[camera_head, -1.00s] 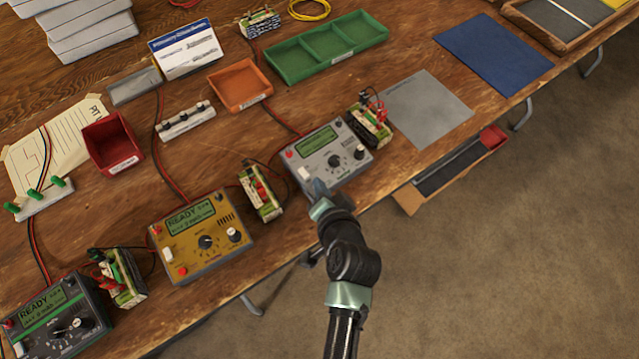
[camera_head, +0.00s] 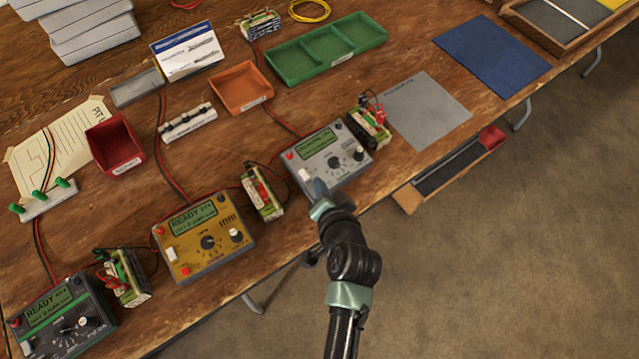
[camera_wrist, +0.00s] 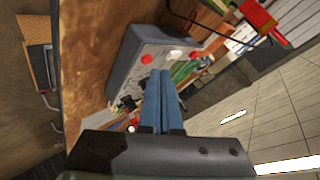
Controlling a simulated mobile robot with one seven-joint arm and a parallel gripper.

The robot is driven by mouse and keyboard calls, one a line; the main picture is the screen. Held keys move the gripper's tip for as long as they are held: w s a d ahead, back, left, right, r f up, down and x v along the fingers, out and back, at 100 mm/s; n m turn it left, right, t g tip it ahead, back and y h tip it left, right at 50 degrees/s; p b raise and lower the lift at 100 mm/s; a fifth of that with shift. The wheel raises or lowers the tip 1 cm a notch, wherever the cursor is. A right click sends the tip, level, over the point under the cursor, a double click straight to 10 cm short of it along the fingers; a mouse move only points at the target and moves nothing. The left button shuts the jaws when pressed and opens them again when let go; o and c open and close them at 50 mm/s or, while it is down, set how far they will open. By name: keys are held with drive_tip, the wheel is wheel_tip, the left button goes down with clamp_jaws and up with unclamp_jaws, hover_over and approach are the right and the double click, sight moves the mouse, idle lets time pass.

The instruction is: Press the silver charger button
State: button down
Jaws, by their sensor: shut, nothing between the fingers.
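The silver charger (camera_head: 345,174) is a grey box with a green display, dark knobs and a white button (camera_head: 305,174) on its left side. It sits near the table's front edge in the head view. My gripper (camera_head: 318,186) has its shut blue fingers at the charger's front left corner, just below the white button. The wrist view shows the charger (camera_wrist: 125,66) beyond the fingers (camera_wrist: 160,74), with a white round part (camera_wrist: 176,55) just past the tips. Whether the tips touch the charger I cannot tell. The fingers may hide part of its front left corner.
A battery pack (camera_head: 370,122) stands right of the charger and another (camera_head: 263,190) to its left. A gold charger (camera_head: 215,262) and a black charger (camera_head: 80,338) sit further left. A grey mat (camera_head: 430,115) lies bare to the right. Red and black wires run behind.

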drive_tip(key=r+p, duration=0.4)
drive_tip(key=r, duration=0.1)
drive_tip(key=shift+s+d+p, duration=0.3)
drive_tip(key=shift+s+p, duration=0.05)
drive_tip(key=shift+p, duration=0.05)
idle(0.6)
drive_tip(key=w+r+n+t+h, duration=0.15)
drive_tip(key=w+r+t, duration=0.3)
drive_tip(key=r, duration=1.35)
drive_tip(key=w+r+n+t, duration=0.3)
drive_tip(key=w+r+t, duration=0.15)
drive_tip(key=r, duration=1.35)
drive_tip(key=s+r+t, duration=0.2)
drive_tip(key=s+r, duration=0.3)
drive_tip(key=r, duration=0.4)
drive_tip(key=s+r+n+t+h, duration=0.1)
drive_tip(key=s+r+t, duration=0.2)
drive_tip(key=r, duration=0.7)
drive_tip(key=s+r+n+t, duration=0.1)
drive_tip(key=s+r+t, duration=0.1)
drive_tip(key=s+r, duration=0.4)
wheel_tip(320, 180, up, 4)
drive_tip(key=shift+s+a+r+t, duration=0.15)
drive_tip(key=shift+s+r+t, duration=0.1)
drive_tip(key=shift+s+t, duration=0.15)
